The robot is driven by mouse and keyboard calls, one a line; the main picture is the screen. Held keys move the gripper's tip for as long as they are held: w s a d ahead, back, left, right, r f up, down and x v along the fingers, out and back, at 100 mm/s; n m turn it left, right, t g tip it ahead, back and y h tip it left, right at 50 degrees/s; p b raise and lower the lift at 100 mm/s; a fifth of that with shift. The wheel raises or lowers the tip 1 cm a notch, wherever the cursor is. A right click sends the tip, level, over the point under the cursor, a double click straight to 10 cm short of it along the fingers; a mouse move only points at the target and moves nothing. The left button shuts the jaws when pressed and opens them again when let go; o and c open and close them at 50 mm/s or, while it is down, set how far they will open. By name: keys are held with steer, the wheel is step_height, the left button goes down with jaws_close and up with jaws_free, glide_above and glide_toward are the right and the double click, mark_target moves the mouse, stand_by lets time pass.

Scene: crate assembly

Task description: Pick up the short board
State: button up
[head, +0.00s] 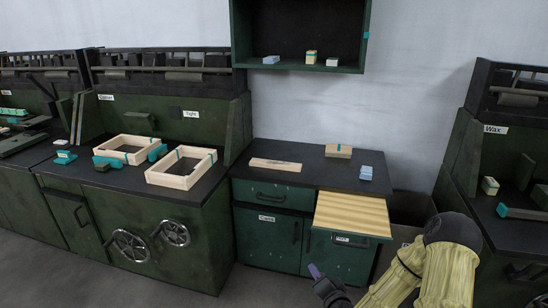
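A single pale wooden board (276,164), which looks like the short board, lies flat on the dark top of the green cabinet. An open drawer (322,231) below holds several pale boards (352,213) side by side; I cannot tell their length class. Nothing visible is held.
A banded wooden block (338,151) and a light blue stack (366,173) stand on the cabinet top. Two wooden frames (205,175) with teal clamps sit on the left bench. A wall shelf (298,66) hangs above. A bench (515,232) stands right.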

steer(key=s+r+n+g+h+p, duration=0.1)
steer(key=s+r+n+g+p, duration=0.2)
steer(key=s+r+p, duration=0.3)
steer(key=s+r+n+g+h+p, duration=0.1)
steer(key=s+r+n+g+p, duration=0.2)
steer(key=r, duration=1.4)
steer(key=s+r+n+g+h+p, duration=0.1)
steer(key=s+r+n+g+p, duration=0.1)
steer(key=s+r+g+p, duration=0.4)
steer(key=s+r+p, duration=0.5)
steer(key=s, duration=0.1)
steer(key=shift+d+r+n, duration=0.15)
steer(key=shift+r+n, duration=0.15)
steer(key=shift+n, duration=0.1)
steer(key=shift+o, duration=0.4)
